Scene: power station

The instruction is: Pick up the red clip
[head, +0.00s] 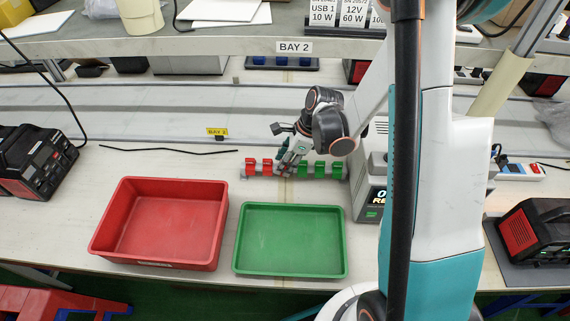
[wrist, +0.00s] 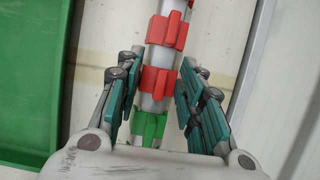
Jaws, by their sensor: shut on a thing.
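A light grey rail (head: 259,169) on the bench carries a row of red and green clips. In the wrist view my gripper (wrist: 159,62) straddles the rail, shut on a red clip (wrist: 157,80) that still sits around the rail. This clip is beside a green clip (wrist: 149,127); another red clip (wrist: 166,31) is just beyond it. In the head view my gripper (head: 286,163) is at the middle of the row and hides the held clip. Two red clips show left of it, the nearer one (head: 267,167) close by; green clips (head: 320,169) show to its right.
A red bin (head: 214,240) and a green tray (head: 240,245) stand empty in front of the rail; the tray's edge also shows in the wrist view (wrist: 62,80). A grey device with a display (head: 371,197) stands close to the rail's right end. A shelf (head: 200,46) overhangs the back.

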